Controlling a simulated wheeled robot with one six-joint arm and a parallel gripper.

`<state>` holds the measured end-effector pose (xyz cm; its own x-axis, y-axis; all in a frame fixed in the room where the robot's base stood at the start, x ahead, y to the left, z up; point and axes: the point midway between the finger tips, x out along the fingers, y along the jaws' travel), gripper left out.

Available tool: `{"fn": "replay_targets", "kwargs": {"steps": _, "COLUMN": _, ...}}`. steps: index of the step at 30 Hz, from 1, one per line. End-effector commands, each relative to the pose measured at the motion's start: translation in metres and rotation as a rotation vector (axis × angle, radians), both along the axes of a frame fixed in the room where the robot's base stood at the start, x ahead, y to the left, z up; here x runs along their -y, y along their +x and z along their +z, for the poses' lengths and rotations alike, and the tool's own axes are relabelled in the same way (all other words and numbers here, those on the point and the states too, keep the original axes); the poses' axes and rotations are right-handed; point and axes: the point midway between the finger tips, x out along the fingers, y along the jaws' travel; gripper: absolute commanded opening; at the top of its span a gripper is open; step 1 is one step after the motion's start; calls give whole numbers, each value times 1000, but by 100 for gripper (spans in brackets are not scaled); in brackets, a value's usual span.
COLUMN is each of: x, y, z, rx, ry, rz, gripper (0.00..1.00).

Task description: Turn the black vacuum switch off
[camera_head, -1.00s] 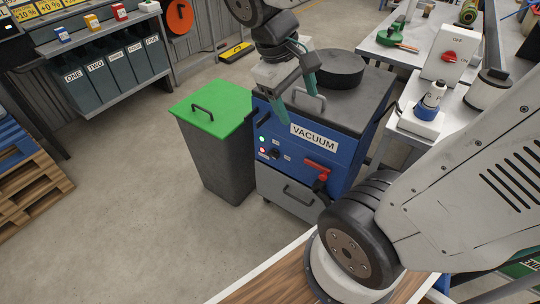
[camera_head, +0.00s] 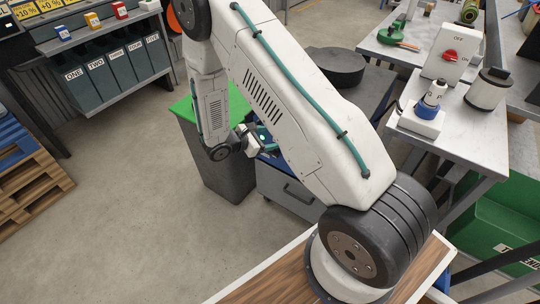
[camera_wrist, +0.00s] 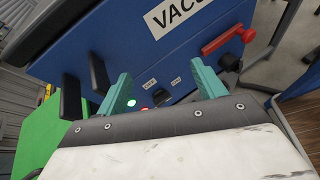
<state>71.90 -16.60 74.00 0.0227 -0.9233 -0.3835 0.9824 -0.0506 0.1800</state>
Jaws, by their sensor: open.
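The blue vacuum cabinet (camera_wrist: 105,45) fills the top of the wrist view, tilted, with its white VACUUM label (camera_wrist: 172,16). The small black vacuum switch (camera_wrist: 160,97) is on its front panel, below small OFF and ON labels. A green light (camera_wrist: 131,103) glows to its left; a red light (camera_wrist: 145,112) shows beside it. My gripper (camera_wrist: 163,84) is open, with one teal finger on each side of the switch, apart from it. Which way the switch points is too small to tell. In the head view my gripper (camera_head: 265,141) is at the cabinet front, and my arm hides the panel.
A red handle (camera_wrist: 229,40) sticks out of the panel, right of the switch. A green-lidded bin (camera_wrist: 45,140) stands to the left. The cabinet's grey drawer (camera_head: 290,190) is below the panel.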

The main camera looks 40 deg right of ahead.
Motion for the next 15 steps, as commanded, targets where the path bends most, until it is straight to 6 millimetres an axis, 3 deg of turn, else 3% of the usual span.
{"fn": "replay_targets", "kwargs": {"steps": 1, "x": -1, "y": 0, "z": -24, "rx": -39, "ry": -9, "rz": 44, "gripper": 69}}
{"fn": "replay_targets", "kwargs": {"steps": 7, "x": -7, "y": 14, "z": -100, "rx": -137, "ry": -30, "rz": 255, "gripper": 69}}
{"fn": "replay_targets", "kwargs": {"steps": 10, "x": -12, "y": 21, "z": -125, "rx": -164, "ry": -33, "rz": 339, "gripper": 69}}
{"fn": "replay_targets", "kwargs": {"steps": 15, "x": -11, "y": 27, "z": -143, "rx": -180, "ry": -34, "rz": 397, "gripper": 69}}
